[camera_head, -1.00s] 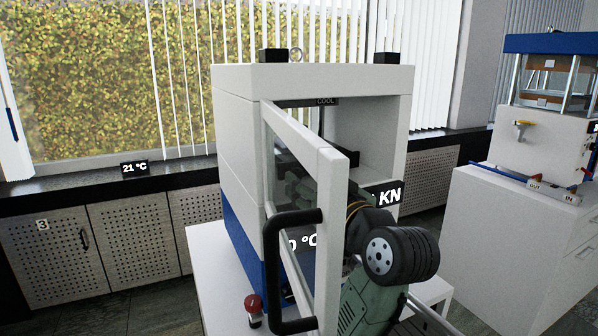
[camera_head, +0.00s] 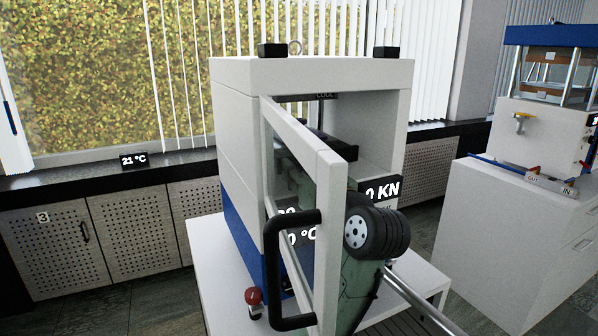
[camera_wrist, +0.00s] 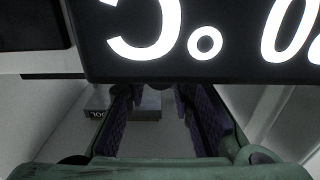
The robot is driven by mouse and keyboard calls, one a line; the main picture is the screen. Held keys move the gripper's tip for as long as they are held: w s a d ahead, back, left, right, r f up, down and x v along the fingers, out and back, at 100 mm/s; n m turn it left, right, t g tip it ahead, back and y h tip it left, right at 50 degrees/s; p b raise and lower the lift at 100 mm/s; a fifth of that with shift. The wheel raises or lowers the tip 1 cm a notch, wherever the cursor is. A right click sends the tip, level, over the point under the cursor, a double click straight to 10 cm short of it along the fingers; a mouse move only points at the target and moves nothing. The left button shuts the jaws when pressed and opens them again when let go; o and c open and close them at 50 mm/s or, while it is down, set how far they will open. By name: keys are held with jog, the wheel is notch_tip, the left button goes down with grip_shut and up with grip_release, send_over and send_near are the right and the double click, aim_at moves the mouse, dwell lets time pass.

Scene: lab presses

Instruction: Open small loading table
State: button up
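The small white and blue press (camera_head: 235,150) stands in the middle of the head view. Its framed door (camera_head: 330,200), with a black handle (camera_head: 270,270), is swung open towards me. My green arm reaches in behind the door glass. The door and my arm hide my gripper in the head view. In the wrist view my gripper (camera_wrist: 160,125) has its two purple-padded fingers apart, with no object clearly held between them. Silver rods (camera_head: 420,300) run out in front of the press; I cannot tell whether they belong to the small loading table.
Dark displays (camera_head: 380,191) sit on the press front, and one fills the top of the wrist view (camera_wrist: 190,40). A red button (camera_head: 254,298) is on the white table (camera_head: 205,245). A larger press (camera_head: 545,130) stands at the right. Perforated cabinets (camera_head: 140,240) line the window.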

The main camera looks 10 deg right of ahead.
grip_shut()
dwell(0.5)
